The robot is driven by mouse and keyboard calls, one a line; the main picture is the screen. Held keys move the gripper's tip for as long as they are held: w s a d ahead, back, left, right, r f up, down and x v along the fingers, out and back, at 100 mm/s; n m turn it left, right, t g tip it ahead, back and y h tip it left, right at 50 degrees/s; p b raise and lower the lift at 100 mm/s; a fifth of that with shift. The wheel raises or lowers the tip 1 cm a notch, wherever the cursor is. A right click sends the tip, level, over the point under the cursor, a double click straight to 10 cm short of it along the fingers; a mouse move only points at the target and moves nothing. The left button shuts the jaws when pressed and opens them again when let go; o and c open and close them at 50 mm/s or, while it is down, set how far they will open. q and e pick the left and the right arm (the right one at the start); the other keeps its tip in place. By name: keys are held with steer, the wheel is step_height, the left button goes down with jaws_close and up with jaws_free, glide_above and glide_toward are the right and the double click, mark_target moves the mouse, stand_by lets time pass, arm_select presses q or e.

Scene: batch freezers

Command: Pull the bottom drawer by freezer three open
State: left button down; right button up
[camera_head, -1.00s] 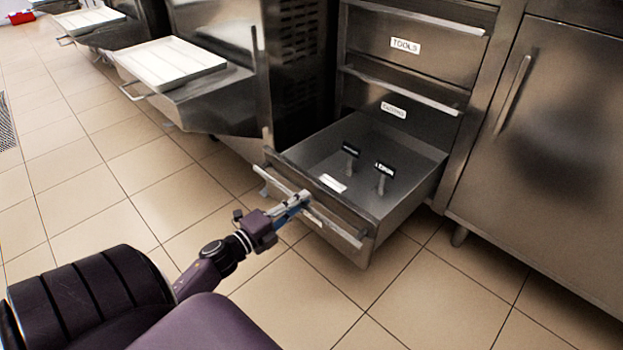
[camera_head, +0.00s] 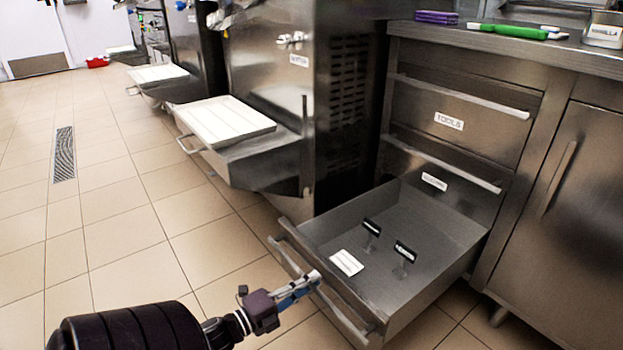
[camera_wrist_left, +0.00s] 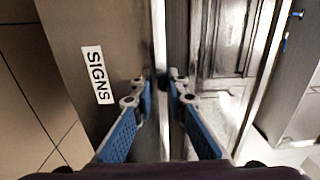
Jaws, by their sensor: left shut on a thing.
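The bottom drawer (camera_head: 440,283) stands pulled out from the steel cabinet, well open. Its bar handle (camera_head: 343,318) runs along the drawer front. My left gripper (camera_head: 312,280) is shut on this handle near its middle. In the left wrist view, the blue-padded fingers (camera_wrist_left: 160,95) close around the bar, beside a label reading SIGNS (camera_wrist_left: 98,75) on the drawer front. Inside the drawer are two small stands with black signs (camera_head: 371,228) (camera_head: 405,251) and a white card (camera_head: 346,262). My right gripper is in neither view.
Two closed drawers are above, one labelled TOOLS (camera_head: 449,121). A cabinet door (camera_head: 560,220) is at the right. A freezer (camera_head: 270,90) with a white tray (camera_head: 226,121) stands left of the drawer.

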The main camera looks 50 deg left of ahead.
arm_select(q)
steer(key=c, duration=1.9)
jaws_free()
steer(key=s, duration=0.8)
steer(key=s+a, duration=0.1)
steer(key=s, duration=0.3)
